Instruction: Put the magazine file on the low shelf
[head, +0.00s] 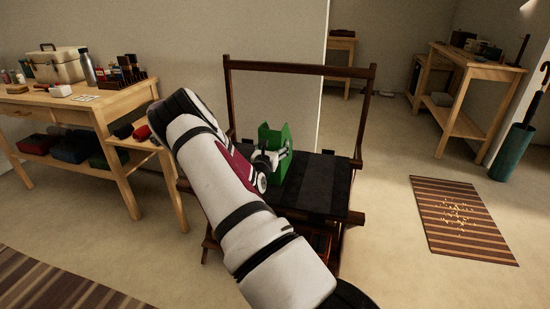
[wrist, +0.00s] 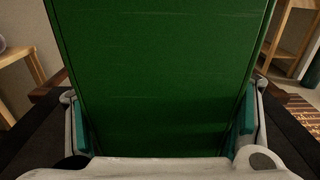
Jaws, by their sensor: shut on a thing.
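The magazine file (head: 270,137) is a green upright holder at the dark-topped wooden rack in the middle of the head view. In the wrist view the green file (wrist: 160,75) fills most of the picture. My gripper (head: 270,160) is shut on it, with a finger at each side of the file in the wrist view (wrist: 165,135). The file is over the rack's black top (head: 325,180); I cannot tell whether its base touches. My arm hides part of the rack and the file's lower left. Which surface is the low shelf is not clear.
The rack has a tall wooden frame (head: 300,67) behind the file. A wooden table (head: 100,108) with a case, bottle and small items stands left, with coloured bundles on its lower shelf. Another wooden table (head: 478,72) stands back right. A striped mat (head: 460,220) lies on open floor.

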